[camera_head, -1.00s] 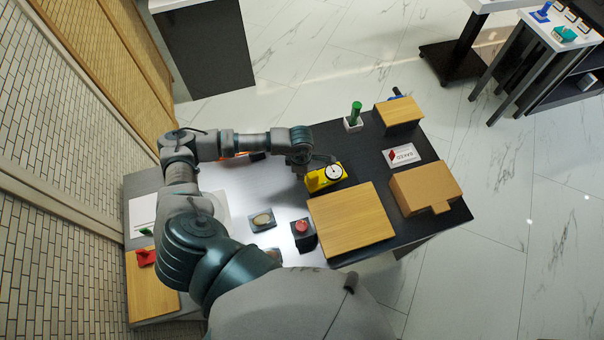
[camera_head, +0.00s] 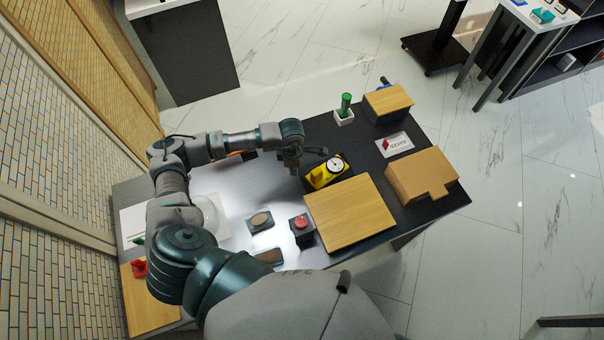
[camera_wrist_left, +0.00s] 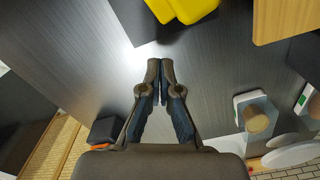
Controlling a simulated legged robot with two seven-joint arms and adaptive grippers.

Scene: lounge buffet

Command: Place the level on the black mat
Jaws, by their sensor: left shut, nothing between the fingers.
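The yellow level (camera_head: 322,178) with a round white dial lies on the dark table, right of my left gripper. It appears to rest on the black mat (camera_head: 347,175), whose dark edge shows beside it. In the left wrist view the level (camera_wrist_left: 190,8) is at the top edge, over the dark mat (camera_wrist_left: 150,30). My left gripper (camera_wrist_left: 160,62) is shut and empty, its fingertips together and apart from the level. In the head view the left gripper (camera_head: 293,168) points down beside the level. My right gripper is not in view.
A wooden board (camera_head: 350,212) lies close in front of the level. A red button box (camera_head: 301,226) and a round-topped pad (camera_head: 260,221) are nearer me. A green cylinder in a white holder (camera_head: 345,113), a card (camera_head: 394,144) and a cardboard-coloured box (camera_head: 422,175) stand to the right.

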